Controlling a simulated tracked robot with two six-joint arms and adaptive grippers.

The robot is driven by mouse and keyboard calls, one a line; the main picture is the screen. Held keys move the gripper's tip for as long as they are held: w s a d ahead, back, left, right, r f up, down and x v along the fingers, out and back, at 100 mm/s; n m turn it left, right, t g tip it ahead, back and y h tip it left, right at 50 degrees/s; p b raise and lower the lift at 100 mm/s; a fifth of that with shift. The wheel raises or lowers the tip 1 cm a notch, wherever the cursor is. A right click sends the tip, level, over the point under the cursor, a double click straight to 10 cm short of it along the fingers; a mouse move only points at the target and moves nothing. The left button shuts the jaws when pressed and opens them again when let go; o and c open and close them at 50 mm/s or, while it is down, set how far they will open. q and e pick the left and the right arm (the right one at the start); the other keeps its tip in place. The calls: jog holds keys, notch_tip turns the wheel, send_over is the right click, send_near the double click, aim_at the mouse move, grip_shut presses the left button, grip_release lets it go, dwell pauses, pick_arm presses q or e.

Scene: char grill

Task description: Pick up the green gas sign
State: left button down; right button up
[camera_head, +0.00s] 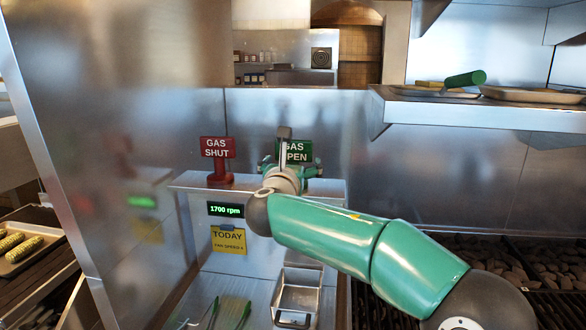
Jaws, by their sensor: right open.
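The green gas sign (299,149) reads "GAS OPEN" and stands on the right part of the metal ledge. My right gripper (290,166) is open in front of the sign's lower part, and its wrist hides the sign's base. A grey part of my arm covers some of the sign's left side. I cannot tell whether the gripper touches the sign. The red sign (217,147) reads "GAS SHUT" and stands upright on its base to the left. My left gripper is not in view.
The metal ledge (190,180) carries a green "1700 rpm" display (226,209) and a yellow "TODAY" note (229,241). A metal pan (298,292) and green-handled tongs (233,313) lie below. A shelf (480,114) with trays juts out at upper right.

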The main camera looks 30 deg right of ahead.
jog(key=shift+x, duration=1.05)
jog(key=c, duration=1.1)
jog(key=shift+r, duration=0.15)
